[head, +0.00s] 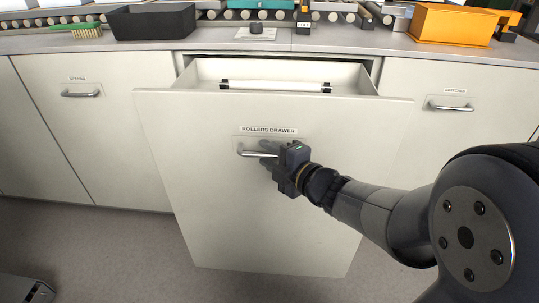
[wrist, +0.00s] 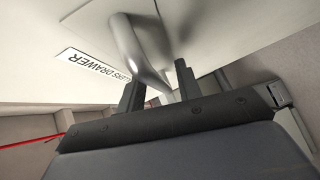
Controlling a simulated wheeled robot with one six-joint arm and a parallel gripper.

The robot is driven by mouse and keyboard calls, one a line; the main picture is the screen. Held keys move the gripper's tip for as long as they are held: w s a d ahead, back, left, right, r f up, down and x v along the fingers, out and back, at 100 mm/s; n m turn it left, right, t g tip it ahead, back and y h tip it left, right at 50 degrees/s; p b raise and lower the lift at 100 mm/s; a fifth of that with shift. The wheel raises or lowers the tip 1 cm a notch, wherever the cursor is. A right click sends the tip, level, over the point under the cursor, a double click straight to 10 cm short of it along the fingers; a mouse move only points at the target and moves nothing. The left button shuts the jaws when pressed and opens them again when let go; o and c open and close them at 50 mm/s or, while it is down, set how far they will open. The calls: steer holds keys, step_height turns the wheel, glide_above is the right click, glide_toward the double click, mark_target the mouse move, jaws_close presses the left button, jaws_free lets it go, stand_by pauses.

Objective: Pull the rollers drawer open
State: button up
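The rollers drawer (head: 200,190) stands pulled out from the cabinet, with its label (head: 269,130) above the handle. Its top is open, and a white roller (head: 275,86) with black ends lies inside. The drawer's metal bar handle (head: 256,153) also shows in the wrist view (wrist: 140,50), running down between the fingers. My gripper (head: 270,155) is at the right part of this handle. In the wrist view its two fingers (wrist: 160,88) stand on either side of the bar and appear shut on it. The far end of the bar is partly hidden by a finger.
A closed cabinet with a handle (head: 82,94) is on the left, another (head: 450,107) on the right. On the worktop (head: 330,42) are a black bin (head: 152,23), an orange bin (head: 450,24) and a green brush (head: 85,31). The grey floor before the drawer is clear.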

steer(key=p+v, duration=0.3)
steer(key=v, duration=0.7)
steer(key=shift+s+d, duration=0.25)
steer(key=shift+s, duration=0.05)
steer(key=shift+w+a, duration=0.1)
steer(key=b+x, duration=0.3)
steer(key=x, duration=0.6)
steer(key=shift+w+a, duration=0.6)
steer(key=shift+w, duration=0.05)
steer(key=shift+d, duration=0.1)
